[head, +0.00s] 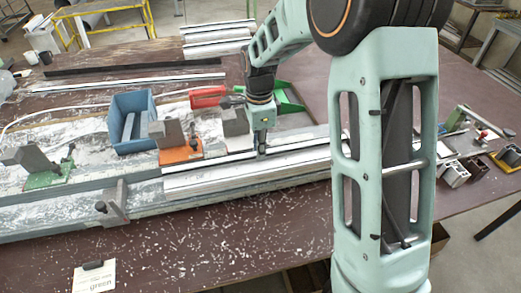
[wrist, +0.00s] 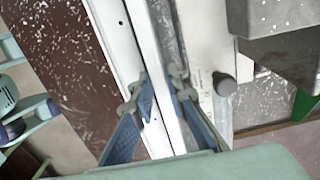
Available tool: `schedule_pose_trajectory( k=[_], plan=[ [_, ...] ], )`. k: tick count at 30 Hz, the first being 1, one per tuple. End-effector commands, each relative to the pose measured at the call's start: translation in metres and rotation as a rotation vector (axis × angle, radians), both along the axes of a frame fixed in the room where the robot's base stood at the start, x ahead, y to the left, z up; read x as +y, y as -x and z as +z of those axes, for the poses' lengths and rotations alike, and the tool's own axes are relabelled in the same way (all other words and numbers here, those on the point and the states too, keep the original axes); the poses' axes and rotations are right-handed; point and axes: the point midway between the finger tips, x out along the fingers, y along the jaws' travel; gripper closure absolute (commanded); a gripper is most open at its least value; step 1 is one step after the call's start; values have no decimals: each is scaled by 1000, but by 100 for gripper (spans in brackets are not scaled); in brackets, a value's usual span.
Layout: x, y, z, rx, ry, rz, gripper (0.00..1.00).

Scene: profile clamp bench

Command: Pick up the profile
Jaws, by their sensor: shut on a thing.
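The profile (wrist: 150,40) is a long, narrow, pale metal bar. In the wrist view it runs from the top edge down between the blue fingers of my gripper (wrist: 158,88). The fingers are shut on it, one on each side. In the head view my gripper (head: 261,153) points straight down at the long pale rails in the middle of the bench. I cannot tell whether the profile is lifted clear of what lies under it. Its lower end in the wrist view is hidden by my gripper body.
A green clamp block (head: 45,178) and an orange one (head: 180,150) stand left of my gripper. A blue bin (head: 131,143) is behind them.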

Motion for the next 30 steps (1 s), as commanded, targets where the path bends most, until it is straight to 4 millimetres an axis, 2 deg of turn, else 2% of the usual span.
schedule_pose_trajectory(
  k=[5,18,24,30],
  plan=[
    [7,20,14,-2,1,2,100],
    [31,92,53,-3,0,2,100],
    [38,112,64,-2,0,1,100],
    [40,121,69,-1,0,0,100]
  ],
)
